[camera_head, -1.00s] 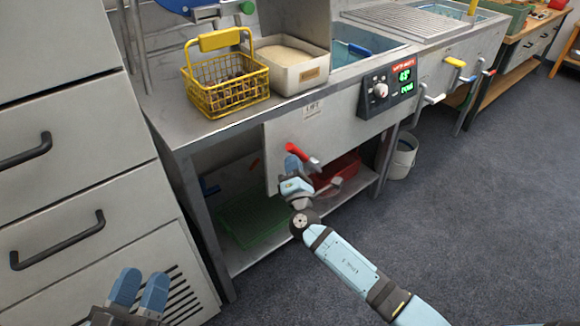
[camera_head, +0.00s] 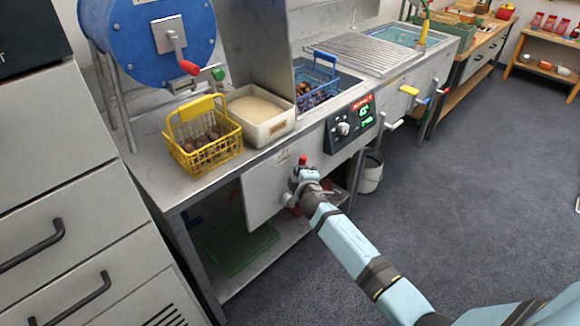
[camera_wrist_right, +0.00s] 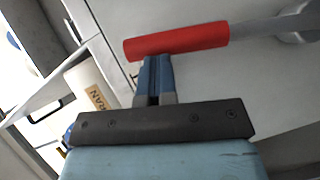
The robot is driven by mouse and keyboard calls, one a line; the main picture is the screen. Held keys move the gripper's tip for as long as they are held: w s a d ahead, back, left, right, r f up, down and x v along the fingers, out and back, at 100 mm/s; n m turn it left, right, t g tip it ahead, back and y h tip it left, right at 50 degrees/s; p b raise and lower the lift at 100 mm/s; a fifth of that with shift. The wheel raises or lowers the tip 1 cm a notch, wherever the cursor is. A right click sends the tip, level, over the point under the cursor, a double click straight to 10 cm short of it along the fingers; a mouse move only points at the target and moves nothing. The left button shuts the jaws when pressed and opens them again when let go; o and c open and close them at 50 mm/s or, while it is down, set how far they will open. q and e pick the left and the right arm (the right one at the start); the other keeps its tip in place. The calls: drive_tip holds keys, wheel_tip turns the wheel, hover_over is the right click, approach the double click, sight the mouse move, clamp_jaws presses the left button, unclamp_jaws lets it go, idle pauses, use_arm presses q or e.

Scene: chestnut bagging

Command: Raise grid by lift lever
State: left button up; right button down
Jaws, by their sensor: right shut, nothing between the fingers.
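In the right wrist view the red handle (camera_wrist_right: 180,41) lies across the picture, on a grey lever arm. My right gripper (camera_head: 302,176) is shut just below the handle. Its closed fingertips (camera_wrist_right: 155,60) are at the handle's lower edge, apparently touching it, without gripping it. The blue grid basket (camera_head: 318,88) sits high in the tank, holding brown chestnuts, with its blue handle above the rim. My left gripper is out of view.
A yellow wire basket (camera_head: 202,142) of chestnuts and a pale bin (camera_head: 261,117) stand left of the tank. The control box (camera_head: 350,122) is right of the lever. A white bucket (camera_head: 370,172) hangs or stands beyond. The floor at right is clear.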

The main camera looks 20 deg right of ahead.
use_arm(q)
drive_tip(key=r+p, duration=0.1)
drive_tip(key=p, duration=0.1)
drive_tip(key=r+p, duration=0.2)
drive_tip(key=p, duration=0.1)
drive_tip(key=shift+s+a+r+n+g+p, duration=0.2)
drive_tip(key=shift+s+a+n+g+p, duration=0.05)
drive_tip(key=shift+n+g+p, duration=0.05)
use_arm(e)
drive_tip(key=w+d+f+m+g+y, duration=0.2)
drive_tip(key=d+m, duration=0.1)
drive_tip(key=d, duration=0.4)
drive_tip(key=shift+w+d+f, duration=0.35)
drive_tip(key=shift+d+f, duration=0.05)
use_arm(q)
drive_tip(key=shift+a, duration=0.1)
